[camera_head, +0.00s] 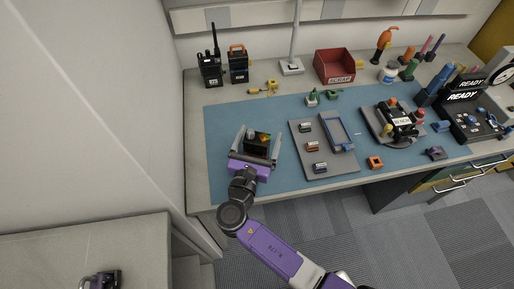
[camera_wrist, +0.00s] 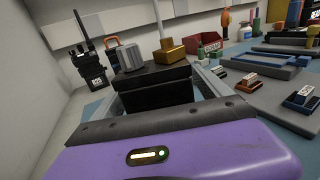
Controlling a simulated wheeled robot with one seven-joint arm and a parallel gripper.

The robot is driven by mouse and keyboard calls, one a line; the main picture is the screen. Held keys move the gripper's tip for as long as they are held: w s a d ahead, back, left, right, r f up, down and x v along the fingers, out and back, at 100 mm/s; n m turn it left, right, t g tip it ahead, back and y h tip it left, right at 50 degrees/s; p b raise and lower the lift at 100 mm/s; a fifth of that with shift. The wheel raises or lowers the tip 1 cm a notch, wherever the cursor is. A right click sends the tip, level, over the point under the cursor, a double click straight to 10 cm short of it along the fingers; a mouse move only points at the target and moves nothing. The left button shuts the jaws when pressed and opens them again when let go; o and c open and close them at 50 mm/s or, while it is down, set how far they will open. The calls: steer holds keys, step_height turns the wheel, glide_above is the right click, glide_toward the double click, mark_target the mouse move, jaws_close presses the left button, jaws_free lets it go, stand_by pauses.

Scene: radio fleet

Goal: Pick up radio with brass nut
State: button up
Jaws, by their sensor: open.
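The radio with the brass nut (camera_head: 257,146) is a dark block on the blue mat, between the fingers of my gripper (camera_head: 255,140). In the wrist view, the black radio (camera_wrist: 158,88) shows a gold-coloured brass nut (camera_wrist: 169,50) at its top right and a grey ribbed knob (camera_wrist: 128,55) at its top left. My gripper is open, with one grey finger on each side of the radio. The purple palm hides the radio's near lower part. I cannot tell whether either finger touches it.
Two other radios, one plain black (camera_head: 210,68) and one with an orange handle (camera_head: 238,64), stand at the back left. A grey tray (camera_head: 335,158) with small blocks lies to the right. A red scrap bin (camera_head: 335,66) and a lamp base (camera_head: 291,67) stand behind.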

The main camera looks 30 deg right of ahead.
steer(key=c, duration=1.7)
steer(key=shift+c, duration=0.7)
steer(key=shift+r, duration=0.15)
